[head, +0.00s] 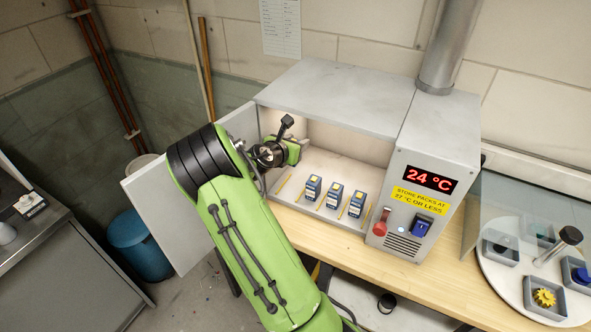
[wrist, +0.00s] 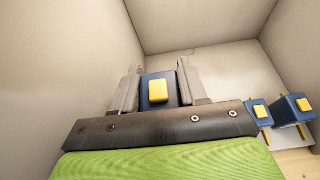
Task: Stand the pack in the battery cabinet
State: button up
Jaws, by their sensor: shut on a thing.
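The battery cabinet (head: 333,93) stands on the bench with its door (head: 173,222) swung open to the left. My gripper (wrist: 160,80) is inside its left part, shut on a blue pack (wrist: 173,100) with a yellow patch. The held pack is hidden in the head view, and its base is out of sight, so I cannot tell whether it touches the floor. Three blue packs stand in a row on the cabinet floor: a left one (head: 313,188), a middle one (head: 334,196) and a right one (head: 356,205). Yellow strips (head: 284,187) lie between them.
The cabinet's display (head: 430,179) reads 24 °C above a yellow storage label (head: 421,194). A round tray (head: 513,292) with parts stands at right. The cabinet's left wall is close beside my gripper.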

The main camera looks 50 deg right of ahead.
notch_tip(320, 180, down, 11)
jog(key=shift+f+b, duration=0.1)
jog(key=shift+b, duration=0.75)
jog(key=o, duration=1.1)
jog(key=shift+f, duration=0.1)
